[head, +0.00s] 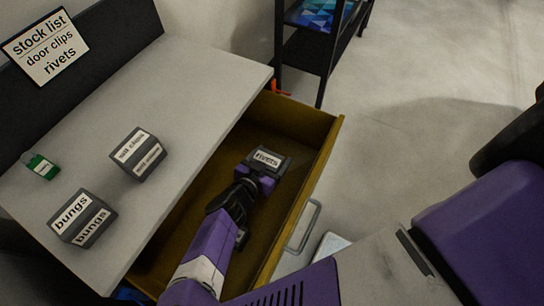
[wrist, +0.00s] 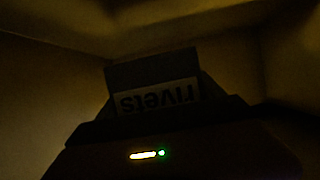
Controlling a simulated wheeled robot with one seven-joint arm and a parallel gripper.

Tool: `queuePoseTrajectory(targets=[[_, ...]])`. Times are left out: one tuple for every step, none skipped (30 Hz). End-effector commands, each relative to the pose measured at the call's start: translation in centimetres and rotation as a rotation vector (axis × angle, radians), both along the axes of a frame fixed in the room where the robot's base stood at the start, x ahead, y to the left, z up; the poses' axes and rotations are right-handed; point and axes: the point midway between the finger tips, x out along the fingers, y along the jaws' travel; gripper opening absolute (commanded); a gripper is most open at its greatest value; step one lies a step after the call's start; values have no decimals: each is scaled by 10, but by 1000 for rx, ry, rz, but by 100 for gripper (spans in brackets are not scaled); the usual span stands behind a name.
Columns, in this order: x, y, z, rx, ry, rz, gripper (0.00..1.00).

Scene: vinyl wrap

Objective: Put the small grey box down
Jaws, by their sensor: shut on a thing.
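The small grey box (head: 268,160) has a white label reading "rivets". My gripper (head: 258,178) is shut on it, inside the open yellow-brown drawer (head: 190,240), towards the drawer's far end. In the dark wrist view the box (wrist: 155,75) sits between the fingers, its label upside down. Whether its underside touches the drawer floor cannot be told.
Two grey boxes stand on the grey top, one labelled "bungs" (head: 82,218), one with smaller lettering (head: 138,154). A small green item (head: 40,166) lies at left. A sign (head: 45,46) lists door clips and rivets. A black shelf (head: 310,50) stands behind.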

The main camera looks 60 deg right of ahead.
Motion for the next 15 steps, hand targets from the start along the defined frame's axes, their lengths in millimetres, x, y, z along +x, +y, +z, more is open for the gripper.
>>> queuePoseTrajectory(targets=[[0,0,-2,-1,0,0,29],[0,0,-3,-1,0,0,29],[0,0,-4,-1,0,0,29],[0,0,-5,-1,0,0,29],[0,0,-5,-1,0,0,29],[0,0,-5,-1,0,0,29],[0,0,-5,-1,0,0,29],[0,0,-5,-1,0,0,29],[0,0,-5,0,0,0,83],[0,0,-5,0,0,0,89],[0,0,-5,0,0,0,95],[0,0,-5,0,0,0,99],[0,0,-5,0,0,0,99],[0,0,-5,0,0,0,99],[0,0,-5,0,0,0,99]])
